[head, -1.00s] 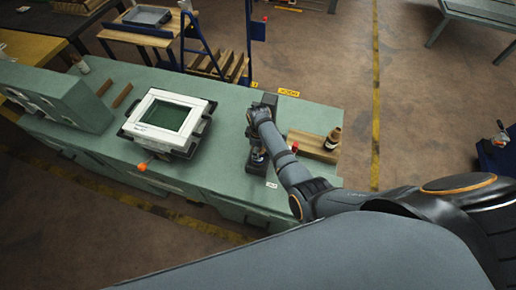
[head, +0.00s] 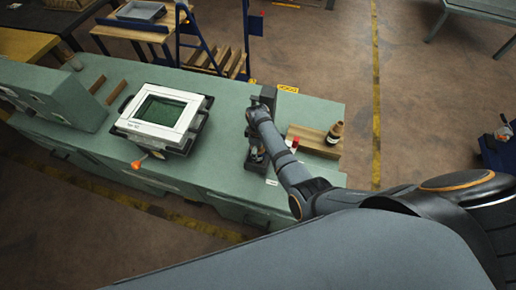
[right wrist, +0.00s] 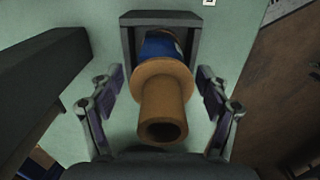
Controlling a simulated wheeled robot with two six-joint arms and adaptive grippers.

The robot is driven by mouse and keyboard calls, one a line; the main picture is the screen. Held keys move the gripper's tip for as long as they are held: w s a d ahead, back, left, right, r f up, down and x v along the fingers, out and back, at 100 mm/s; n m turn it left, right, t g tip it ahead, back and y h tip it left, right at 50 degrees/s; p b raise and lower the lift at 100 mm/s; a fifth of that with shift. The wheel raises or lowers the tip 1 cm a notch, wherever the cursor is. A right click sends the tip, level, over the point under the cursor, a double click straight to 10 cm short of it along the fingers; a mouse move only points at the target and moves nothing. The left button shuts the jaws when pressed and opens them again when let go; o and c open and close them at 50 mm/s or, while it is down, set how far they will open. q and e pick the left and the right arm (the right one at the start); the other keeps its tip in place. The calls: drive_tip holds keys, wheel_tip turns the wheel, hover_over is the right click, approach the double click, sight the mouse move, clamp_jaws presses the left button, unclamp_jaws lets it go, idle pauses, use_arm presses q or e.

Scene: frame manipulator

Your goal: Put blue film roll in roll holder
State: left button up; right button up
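The blue film roll (right wrist: 158,46) shows in the right wrist view as a short blue band behind a brown flange, with a hollow brown core (right wrist: 165,112) pointing toward the camera. Its far end sits inside a dark grey square-framed roll holder (right wrist: 128,38). My right gripper (right wrist: 160,80) has its fingers spread on both sides of the core, with gaps, not touching it. In the head view my right arm reaches over the dark holder (head: 267,96) on the green bench; the arm hides much of the gripper and roll. My left gripper is not in view.
A white-framed device (head: 165,112) with an orange-tipped lever stands left on the green bench (head: 225,165). A wooden block (head: 315,140) and a brown bottle (head: 335,133) are right of the arm. A dark bar (right wrist: 40,85) runs close on the left in the wrist view.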

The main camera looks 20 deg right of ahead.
drive_tip(key=shift+r, duration=0.1)
drive_tip(key=shift+r+p, duration=0.3)
drive_tip(key=shift+r, duration=0.05)
wheel_tip(320, 180, up, 7)
drive_tip(key=p, duration=0.7)
drive_tip(key=shift+f, duration=0.2)
wheel_tip(320, 180, up, 4)
drive_tip(key=shift+f, duration=0.15)
drive_tip(key=shift+r, duration=0.6)
